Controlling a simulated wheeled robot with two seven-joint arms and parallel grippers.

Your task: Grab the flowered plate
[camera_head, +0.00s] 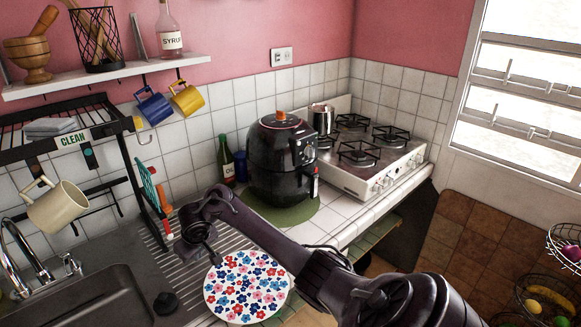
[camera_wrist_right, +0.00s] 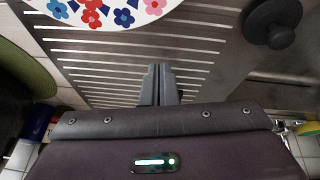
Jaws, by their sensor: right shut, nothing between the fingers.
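The flowered plate (camera_head: 246,289) is white and round with red, blue and pink flowers. It lies on the ribbed drainboard beside the sink, at the bottom middle of the head view. Part of the flowered plate (camera_wrist_right: 105,10) shows at the top of the right wrist view. My right gripper (camera_head: 214,262) is at the plate's far-left edge in the head view; I cannot tell whether it touches. In the right wrist view the right gripper's fingers (camera_wrist_right: 160,72) are together and empty, over bare drainboard below the plate's rim. My left gripper is not in view.
The sink (camera_head: 95,295) lies left of the plate, with a black stopper (camera_head: 166,302) near its edge. A black air fryer (camera_head: 283,160) stands on a green mat behind my right arm. A beige mug (camera_head: 58,207) hangs at the left. The drainboard (camera_wrist_right: 185,42) around the fingers is clear.

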